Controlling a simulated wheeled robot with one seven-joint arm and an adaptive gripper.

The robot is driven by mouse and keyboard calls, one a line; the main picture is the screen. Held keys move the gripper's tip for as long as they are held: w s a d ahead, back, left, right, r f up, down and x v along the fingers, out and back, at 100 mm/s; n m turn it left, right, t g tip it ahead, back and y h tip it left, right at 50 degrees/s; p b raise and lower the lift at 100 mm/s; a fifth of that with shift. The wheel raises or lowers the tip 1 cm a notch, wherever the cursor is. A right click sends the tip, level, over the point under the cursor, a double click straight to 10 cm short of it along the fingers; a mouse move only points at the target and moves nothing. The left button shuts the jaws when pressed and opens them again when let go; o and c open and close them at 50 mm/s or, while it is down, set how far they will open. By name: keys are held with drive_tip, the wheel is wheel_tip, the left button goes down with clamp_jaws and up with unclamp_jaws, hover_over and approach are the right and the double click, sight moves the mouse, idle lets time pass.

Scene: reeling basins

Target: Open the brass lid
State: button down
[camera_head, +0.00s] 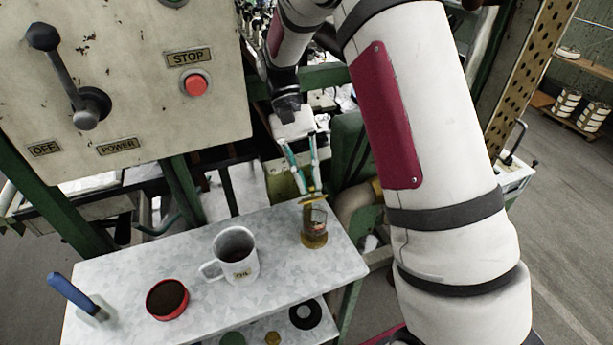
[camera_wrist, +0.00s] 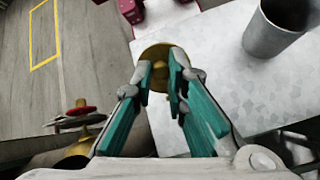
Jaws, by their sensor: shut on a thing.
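The brass lid (camera_head: 314,202) is at the top of a small glass jar (camera_head: 319,229) with amber-brown contents, near the right end of the metal table. In the wrist view the lid (camera_wrist: 148,54) is a round brass disc with a knob between my fingertips. My gripper (camera_head: 307,189) points down from above, with teal finger pads, and is shut on the lid's knob. In the wrist view, my gripper (camera_wrist: 160,72) hides part of the lid. I cannot tell whether the lid touches the jar's rim.
A white mug (camera_head: 246,270) of dark liquid, a red-rimmed tin (camera_head: 167,300) and a blue-handled tool (camera_head: 72,294) stand left on the metal table (camera_head: 285,290). A control panel with a red stop button (camera_head: 197,86) is behind. The machine frame is close behind my gripper.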

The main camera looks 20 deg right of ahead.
drive_tip(key=shift+w, duration=0.15)
drive_tip(key=c, duration=1.6)
unclamp_jaws()
drive_tip(key=v, duration=1.2)
drive_tip(key=shift+c, duration=0.2)
